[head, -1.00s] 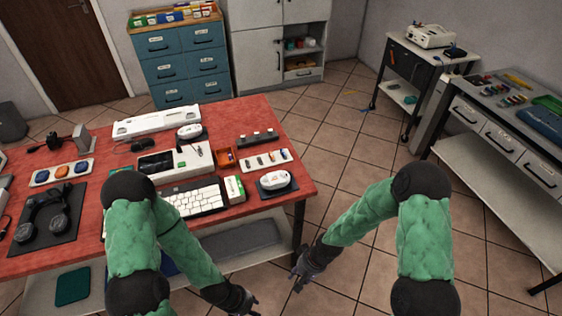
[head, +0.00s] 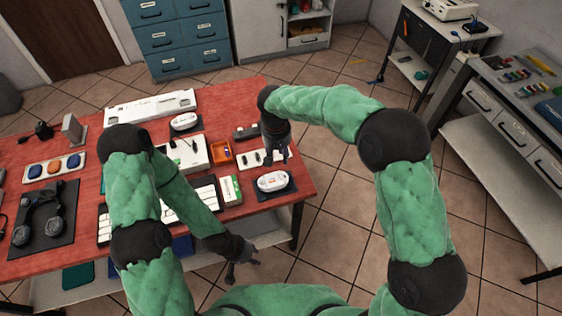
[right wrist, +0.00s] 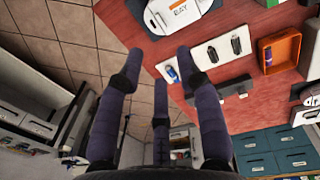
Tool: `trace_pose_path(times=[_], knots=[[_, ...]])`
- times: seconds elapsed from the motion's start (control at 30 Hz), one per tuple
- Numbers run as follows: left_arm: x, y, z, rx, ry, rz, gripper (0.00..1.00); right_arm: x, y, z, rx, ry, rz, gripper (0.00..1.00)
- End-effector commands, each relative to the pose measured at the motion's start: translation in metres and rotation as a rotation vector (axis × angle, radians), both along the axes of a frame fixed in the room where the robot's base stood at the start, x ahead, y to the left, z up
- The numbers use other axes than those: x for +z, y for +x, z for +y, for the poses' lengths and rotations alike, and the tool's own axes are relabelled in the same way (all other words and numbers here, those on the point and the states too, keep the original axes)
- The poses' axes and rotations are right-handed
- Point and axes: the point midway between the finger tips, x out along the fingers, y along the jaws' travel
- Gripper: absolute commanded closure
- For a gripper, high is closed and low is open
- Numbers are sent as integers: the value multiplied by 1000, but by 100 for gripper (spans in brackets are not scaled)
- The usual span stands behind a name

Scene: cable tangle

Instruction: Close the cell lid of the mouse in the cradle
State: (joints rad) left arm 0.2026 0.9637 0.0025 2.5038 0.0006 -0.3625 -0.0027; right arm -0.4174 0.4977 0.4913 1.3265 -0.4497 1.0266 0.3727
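A white mouse (head: 272,181) sits in a dark cradle (head: 291,190) at the table's front right corner. Its lettered white top also shows at the upper edge of the right wrist view (right wrist: 180,10); whether its cell lid is open I cannot tell. A second white mouse (head: 185,121) rests on a dark base farther back. My right gripper (head: 279,152) is over the table's right edge, just behind the cradle, by the white tray. Its fingers are spread and empty in the right wrist view (right wrist: 158,62). My left gripper (head: 243,270) hangs open and empty before the table's front edge.
A white tray (right wrist: 203,58) with small items lies beside an orange bin (head: 221,152). A green-and-white box (head: 230,189) and a keyboard (head: 192,203) are left of the cradle.

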Motion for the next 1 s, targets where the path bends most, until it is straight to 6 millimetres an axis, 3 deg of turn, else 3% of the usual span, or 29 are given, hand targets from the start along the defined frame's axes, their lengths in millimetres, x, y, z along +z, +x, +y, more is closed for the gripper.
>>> trace_pose_path(times=[0.5,0.7,1.0], knots=[[-21,0,0,0,0,0,67,-86,1,-6,0,0,4,64],[-24,0,0,0,0,0,67,-102,2,-6,-1,0,2,64],[-24,0,0,0,0,-1,67,-105,2,-7,-1,1,2,64]])
